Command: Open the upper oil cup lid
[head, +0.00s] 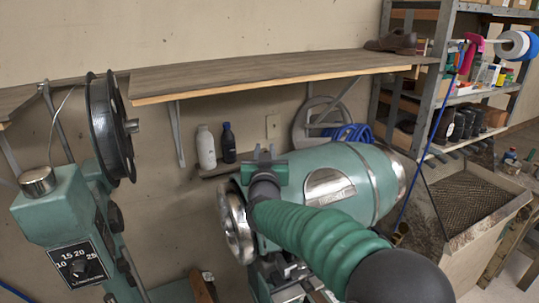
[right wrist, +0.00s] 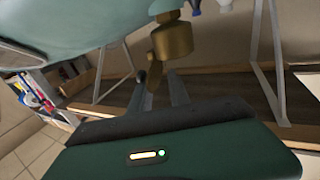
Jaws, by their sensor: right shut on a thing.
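The brass oil cup (right wrist: 173,41) shows in the right wrist view, fixed to the green machine body. A narrower brass part, seemingly its lid, reaches down from the cup between the fingers of my right gripper (right wrist: 160,82). The gripper is shut on this part. Whether the lid is tilted open is not clear. In the head view my right gripper (head: 265,153) is above the left end of the green machine body (head: 328,178) and hides the cup. My left gripper is in neither view.
A handwheel (head: 236,223) sits at the machine's left end. A green unit with a dial (head: 77,266) and a spool (head: 110,128) stands at the left. A wooden wall shelf (head: 260,74) runs behind, with bottles (head: 206,147) below it. A metal rack (head: 445,30) stands right.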

